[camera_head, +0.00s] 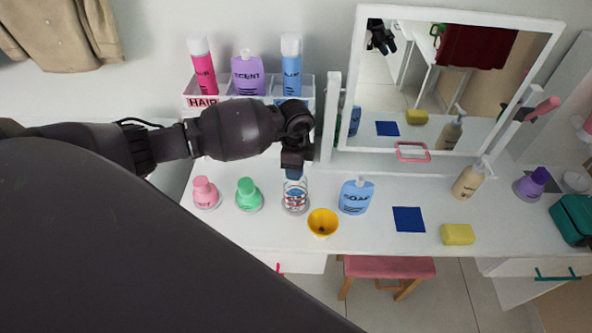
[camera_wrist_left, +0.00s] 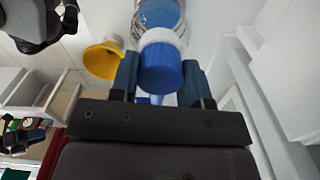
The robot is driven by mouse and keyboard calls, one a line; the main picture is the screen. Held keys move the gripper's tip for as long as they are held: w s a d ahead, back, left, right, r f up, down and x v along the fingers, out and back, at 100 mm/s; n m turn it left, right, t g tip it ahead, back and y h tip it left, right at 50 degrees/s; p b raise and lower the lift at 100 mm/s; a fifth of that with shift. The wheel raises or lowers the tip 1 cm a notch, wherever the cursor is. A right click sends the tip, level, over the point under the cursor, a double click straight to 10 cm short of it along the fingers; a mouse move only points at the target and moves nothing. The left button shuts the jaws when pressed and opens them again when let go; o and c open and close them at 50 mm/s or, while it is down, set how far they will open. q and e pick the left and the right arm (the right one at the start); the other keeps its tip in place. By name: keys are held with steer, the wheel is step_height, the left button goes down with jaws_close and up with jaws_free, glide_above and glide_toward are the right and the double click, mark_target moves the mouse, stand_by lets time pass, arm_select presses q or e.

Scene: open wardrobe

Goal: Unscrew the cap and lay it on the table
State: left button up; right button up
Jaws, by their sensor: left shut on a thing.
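A clear bottle with a red and blue label (camera_head: 295,198) stands upright on the white table. My left gripper (camera_head: 295,172) reaches down over its top. In the left wrist view the blue cap (camera_wrist_left: 160,68) sits between the two fingers of the left gripper (camera_wrist_left: 160,78), which is shut on it. The clear bottle (camera_wrist_left: 160,14) shows just beyond the cap with a white ring at its neck. I cannot tell whether the cap is still threaded on.
A yellow cup (camera_head: 323,223) stands close at the bottle's right front. A blue soap bottle (camera_head: 356,196) is farther right, and green (camera_head: 248,194) and pink (camera_head: 205,192) bottles stand left. A blue square (camera_head: 408,220) and a yellow sponge (camera_head: 458,234) lie right. The mirror (camera_head: 440,80) rises behind.

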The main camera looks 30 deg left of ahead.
arm_select(q)
steer(key=shift+n, duration=0.6)
steer(key=o, duration=1.1)
steer(key=shift+c, duration=0.6)
arm_select(e)
steer(key=shift+w+r, duration=0.1)
steer(key=shift+w, duration=0.1)
